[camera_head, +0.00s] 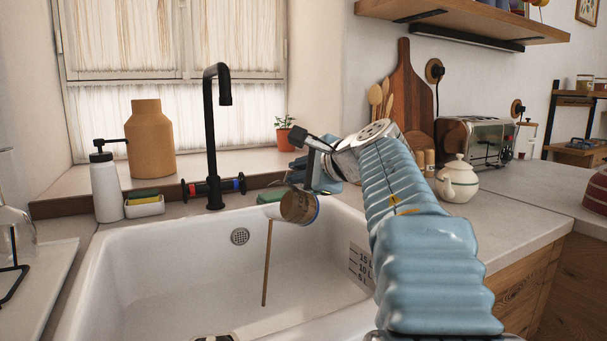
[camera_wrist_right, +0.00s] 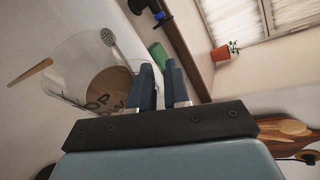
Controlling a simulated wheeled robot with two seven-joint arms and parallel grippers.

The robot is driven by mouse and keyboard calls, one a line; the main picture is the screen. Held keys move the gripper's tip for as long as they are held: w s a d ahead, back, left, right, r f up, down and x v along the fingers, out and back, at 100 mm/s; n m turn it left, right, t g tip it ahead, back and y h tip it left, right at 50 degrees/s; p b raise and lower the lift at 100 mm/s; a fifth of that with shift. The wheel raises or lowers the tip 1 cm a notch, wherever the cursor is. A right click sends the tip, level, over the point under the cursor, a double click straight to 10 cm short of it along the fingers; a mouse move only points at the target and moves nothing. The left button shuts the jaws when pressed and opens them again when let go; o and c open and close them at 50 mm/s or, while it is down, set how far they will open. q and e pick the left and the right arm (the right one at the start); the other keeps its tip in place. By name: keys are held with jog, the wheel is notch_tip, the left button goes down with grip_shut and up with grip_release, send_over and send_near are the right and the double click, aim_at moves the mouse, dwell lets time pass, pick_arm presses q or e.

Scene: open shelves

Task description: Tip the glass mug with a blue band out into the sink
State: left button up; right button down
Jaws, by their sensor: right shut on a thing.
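The glass mug (camera_head: 300,207) is held tipped well over above the sink (camera_head: 190,284), its mouth to the lower left. Its blue band shows at the right end in the head view. A thin brown stream (camera_head: 267,262) drops from its mouth towards the sink bottom. In the wrist view the mug (camera_wrist_right: 90,62) is clear, with brown contents and part of some dark lettering. My right gripper (camera_head: 302,180) is shut on the mug at its side; its fingers (camera_wrist_right: 161,82) hide the exact contact. My left gripper cannot be made out.
The black faucet (camera_head: 211,135) stands behind the sink. A soap bottle (camera_head: 105,185) and a sponge tray (camera_head: 144,206) stand at its left rear. A teapot (camera_head: 457,182) and a toaster (camera_head: 478,141) stand on the right counter. The sink's left part is free.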

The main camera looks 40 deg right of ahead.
aim_at(290, 169)
jog(key=shift+a+f+n+h+b, duration=0.15)
jog(key=shift+a+n+h+b, duration=0.15)
jog(key=shift+b, duration=0.5)
jog(key=shift+s+a+r+n+t+h+b, duration=0.15)
jog(key=shift+a+r+n+t+h+b, duration=0.2)
jog(key=shift+a+n+b, duration=0.25)
jog(key=shift+s+a+r+n+t+h+b, duration=0.15)
jog(key=shift+a+r+n+h+b, duration=0.1)
jog(key=shift+a+r+n+b, duration=0.35)
jog(key=shift+s+a+r+n+t+h+b, duration=0.1)
jog(key=shift+a+r+n+t+h+b, duration=0.15)
jog(key=shift+a+n+b, duration=0.35)
jog(key=shift+s+a+r+n+t+h+b, duration=0.15)
jog(key=shift+a+n+t+b, duration=0.1)
jog(key=shift+a+n+b, duration=0.3)
jog(key=shift+s+a+r+n+t+h+b, duration=0.15)
jog(key=shift+a+n+t+h+b, duration=0.2)
jog(key=shift+a+n+b, duration=0.6)
jog(key=shift+a+r+b, duration=0.1)
jog(key=shift+a+b, duration=0.15)
jog(key=shift+b, duration=0.15)
jog(key=shift+s+a+t, duration=0.1)
jog(key=shift+a+t, duration=0.1)
jog(key=shift+t, duration=0.05)
